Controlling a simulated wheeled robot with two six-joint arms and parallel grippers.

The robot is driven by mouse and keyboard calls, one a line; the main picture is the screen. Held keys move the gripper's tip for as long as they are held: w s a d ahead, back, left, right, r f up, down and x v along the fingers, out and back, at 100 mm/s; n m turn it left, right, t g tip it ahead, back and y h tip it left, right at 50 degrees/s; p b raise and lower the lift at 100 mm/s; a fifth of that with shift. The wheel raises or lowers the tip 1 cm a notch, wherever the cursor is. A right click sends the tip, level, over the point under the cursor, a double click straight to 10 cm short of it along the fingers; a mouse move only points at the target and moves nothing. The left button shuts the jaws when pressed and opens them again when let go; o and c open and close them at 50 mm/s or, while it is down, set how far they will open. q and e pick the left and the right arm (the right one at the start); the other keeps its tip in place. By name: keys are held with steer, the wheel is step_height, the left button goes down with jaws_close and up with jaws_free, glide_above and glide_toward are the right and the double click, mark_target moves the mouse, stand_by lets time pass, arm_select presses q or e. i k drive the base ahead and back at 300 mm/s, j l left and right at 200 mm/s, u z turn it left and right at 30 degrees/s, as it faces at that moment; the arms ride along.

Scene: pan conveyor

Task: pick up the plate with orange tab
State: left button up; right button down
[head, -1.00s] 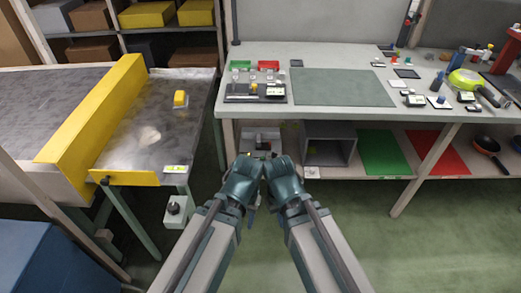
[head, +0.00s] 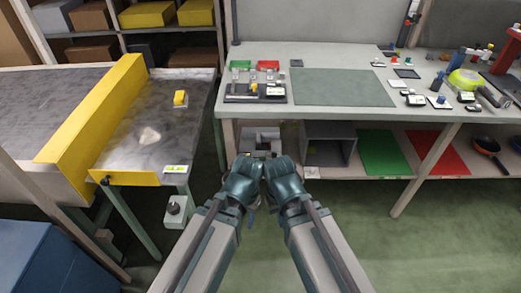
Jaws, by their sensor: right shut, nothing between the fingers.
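A small yellow-orange tab (head: 254,88) stands on a dark flat fixture (head: 238,98) at the left end of the workbench. I cannot make out clearly which plate it belongs to. Another yellow-orange piece (head: 180,98) sits on the grey metal table at the left. My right gripper (head: 272,155) is shut and empty, low in front of the workbench. My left gripper (head: 252,155) is close beside it; its fingers are too small and hidden to read. Both are apart from the tabs.
The workbench (head: 275,57) has a grey-green mat (head: 343,87) with clear space, and several small items at its right. Below are a grey open box (head: 329,143), green and red sheets, and a pan. A yellow barrier (head: 95,115) crosses the conveyor at the left.

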mark_target(265, 145)
steer(key=i+l, duration=0.15)
steer(key=l, duration=0.2)
steer(key=i+l, duration=0.15)
steer(key=l, duration=0.2)
steer(key=i+l, duration=0.2)
steer(key=l, duration=0.15)
steer(key=i+l, duration=0.15)
steer(key=l, duration=0.2)
steer(key=u, duration=0.05)
